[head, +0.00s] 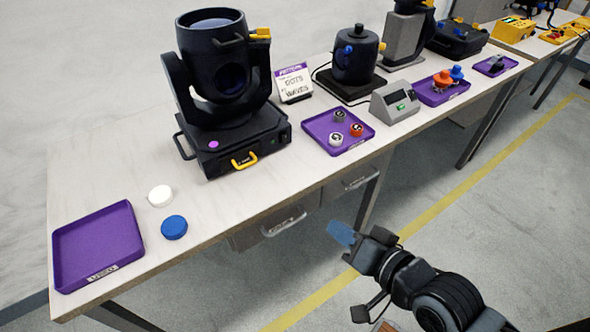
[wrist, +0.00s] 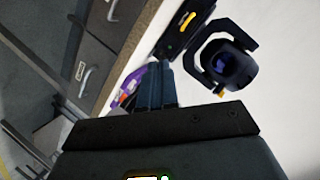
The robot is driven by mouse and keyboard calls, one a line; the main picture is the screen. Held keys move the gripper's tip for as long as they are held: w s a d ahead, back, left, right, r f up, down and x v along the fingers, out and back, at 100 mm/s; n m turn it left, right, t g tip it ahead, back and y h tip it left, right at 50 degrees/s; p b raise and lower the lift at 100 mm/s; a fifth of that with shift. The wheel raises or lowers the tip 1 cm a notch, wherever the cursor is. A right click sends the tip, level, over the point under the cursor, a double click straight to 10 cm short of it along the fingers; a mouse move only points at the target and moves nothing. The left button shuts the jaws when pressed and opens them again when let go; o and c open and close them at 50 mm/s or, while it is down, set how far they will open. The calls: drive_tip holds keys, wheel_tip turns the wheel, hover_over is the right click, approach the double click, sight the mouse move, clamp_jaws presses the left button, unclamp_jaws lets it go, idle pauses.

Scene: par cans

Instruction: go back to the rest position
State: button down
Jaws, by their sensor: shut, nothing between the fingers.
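My gripper (head: 342,233) hangs in the air in front of the table's front edge, over the floor, in the head view. Its blue fingers are together with nothing between them. The closed fingers also show in the wrist view (wrist: 156,84), near the picture's middle. They cover part of a purple tray behind them there. My gripper touches nothing that I can see.
The table (head: 110,180) holds a black stage light (head: 225,85), an empty purple tray (head: 97,245), a white disc (head: 160,195) and a blue disc (head: 174,227). A purple tray (head: 322,143) holds small knobs. The floor (head: 440,215) around my arm is clear.

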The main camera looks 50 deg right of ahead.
drive_tip(key=s+a+r+n+y, duration=0.1)
drive_tip(key=s+a+r+n, duration=0.3)
drive_tip(key=s+r+n, duration=0.1)
drive_tip(key=s+a+r+n+t+y, duration=0.1)
drive_tip(key=s+a+r+n+y, duration=0.1)
drive_tip(key=s+a+r+n, duration=0.2)
drive_tip(key=s+r+n, duration=0.1)
drive_tip(key=s+n, duration=0.2)
drive_tip(key=s, duration=0.2)
drive_tip(key=shift+s+a+t, duration=0.2)
drive_tip(key=shift+a+t, duration=0.1)
drive_tip(key=shift+a, duration=0.1)
drive_tip(key=c, duration=1.8)
unclamp_jaws()
